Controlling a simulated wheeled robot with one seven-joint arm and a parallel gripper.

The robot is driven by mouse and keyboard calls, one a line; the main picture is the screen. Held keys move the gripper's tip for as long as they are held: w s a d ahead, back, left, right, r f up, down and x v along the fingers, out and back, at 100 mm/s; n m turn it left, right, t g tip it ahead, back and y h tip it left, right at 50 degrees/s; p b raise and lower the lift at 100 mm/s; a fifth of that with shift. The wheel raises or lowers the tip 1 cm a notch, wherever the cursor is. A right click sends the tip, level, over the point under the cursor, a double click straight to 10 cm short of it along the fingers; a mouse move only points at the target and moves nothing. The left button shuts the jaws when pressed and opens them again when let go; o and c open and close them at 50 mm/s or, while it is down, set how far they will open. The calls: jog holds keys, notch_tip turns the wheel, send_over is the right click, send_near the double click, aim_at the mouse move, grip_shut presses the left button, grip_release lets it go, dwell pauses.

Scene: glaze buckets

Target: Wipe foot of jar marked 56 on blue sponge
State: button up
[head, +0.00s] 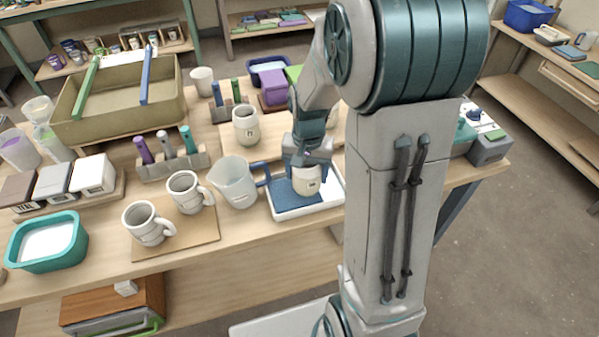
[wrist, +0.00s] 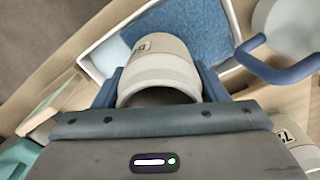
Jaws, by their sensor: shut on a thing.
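A cream jar (head: 306,184) is between the fingers of my gripper (head: 304,163), which is shut on it. A dark mark shows on its side, too small to read in the head view. In the wrist view the jar (wrist: 160,68) lies between the blue fingers of my gripper (wrist: 160,86), its label partly visible at upper left. The blue sponge (head: 287,199) lies in a white tray (head: 309,212); it also shows in the wrist view (wrist: 200,30). The jar is over the sponge's right part. I cannot tell whether its foot touches it.
A clear pitcher (head: 235,184) with a blue handle stands just left of the tray. Two mugs (head: 148,224) stand on a board farther left. Another marked jar (head: 246,128) stands behind the pitcher. My arm hides the table right of the tray.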

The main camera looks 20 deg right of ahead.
jog(key=shift+d, duration=0.2)
jog(key=shift+a+f, duration=0.1)
jog(key=shift+a, duration=3.4)
jog(key=shift+d, duration=3.5)
jog(key=shift+a, duration=3.5)
notch_tip(320, 180, up, 7)
jog(key=p, duration=0.5)
